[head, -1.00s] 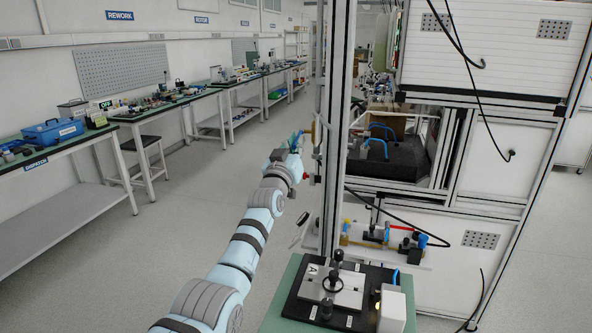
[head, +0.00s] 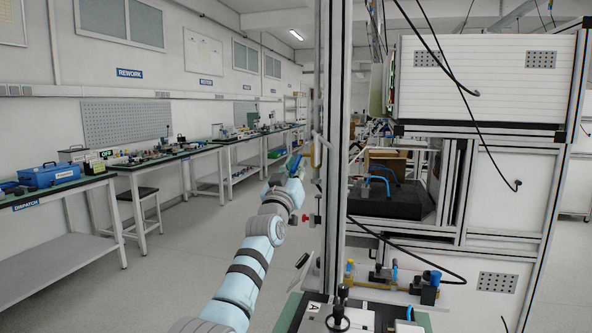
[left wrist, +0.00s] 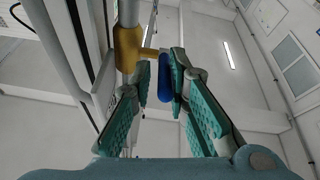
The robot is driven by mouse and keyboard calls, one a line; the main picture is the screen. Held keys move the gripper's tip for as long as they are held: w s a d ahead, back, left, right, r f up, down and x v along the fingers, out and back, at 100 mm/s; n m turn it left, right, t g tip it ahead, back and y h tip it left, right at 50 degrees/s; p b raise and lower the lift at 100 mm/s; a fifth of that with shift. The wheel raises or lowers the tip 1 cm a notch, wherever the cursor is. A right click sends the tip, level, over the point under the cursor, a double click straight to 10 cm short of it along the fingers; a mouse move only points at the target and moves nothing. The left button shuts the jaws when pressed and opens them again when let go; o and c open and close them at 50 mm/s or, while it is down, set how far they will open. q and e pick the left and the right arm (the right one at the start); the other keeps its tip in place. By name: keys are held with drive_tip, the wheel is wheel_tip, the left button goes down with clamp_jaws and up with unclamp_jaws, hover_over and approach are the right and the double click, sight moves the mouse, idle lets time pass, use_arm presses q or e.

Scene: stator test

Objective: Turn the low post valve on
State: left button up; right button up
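In the left wrist view a brass valve body (left wrist: 128,50) sits on a pale vertical pipe, with a blue lever handle (left wrist: 164,84) beside it. My left gripper (left wrist: 161,76) has its teal-padded fingers apart, one on each side of the blue handle. The right finger is very close to the handle; I cannot tell whether it touches. In the head view my left gripper (head: 292,165) is at the metal post (head: 335,120), beside the brass fitting (head: 318,150). A small red knob (head: 305,218) shows lower on the post. My right gripper is not in view.
A black and white fixture (head: 340,316) stands on a green-topped surface at the bottom. A test cabinet (head: 485,80) with hanging black cables fills the right. Benches (head: 170,160) line the left wall, with open floor (head: 170,270) between.

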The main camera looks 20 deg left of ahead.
use_arm(q)
drive_tip(key=shift+r, duration=0.15)
drive_tip(key=shift+a, duration=0.2)
drive_tip(key=shift+a+f, duration=0.2)
drive_tip(key=shift+a, duration=0.05)
drive_tip(key=shift+s+d+f, duration=0.1)
drive_tip(key=shift+s+d, duration=0.05)
drive_tip(key=shift+d, duration=0.2)
drive_tip(key=shift+s+f, duration=0.15)
drive_tip(key=shift+s, duration=0.2)
drive_tip(key=v, duration=1.1)
drive_tip(key=shift+a, duration=0.3)
drive_tip(key=shift+w, duration=0.1)
drive_tip(key=shift+c, duration=0.6)
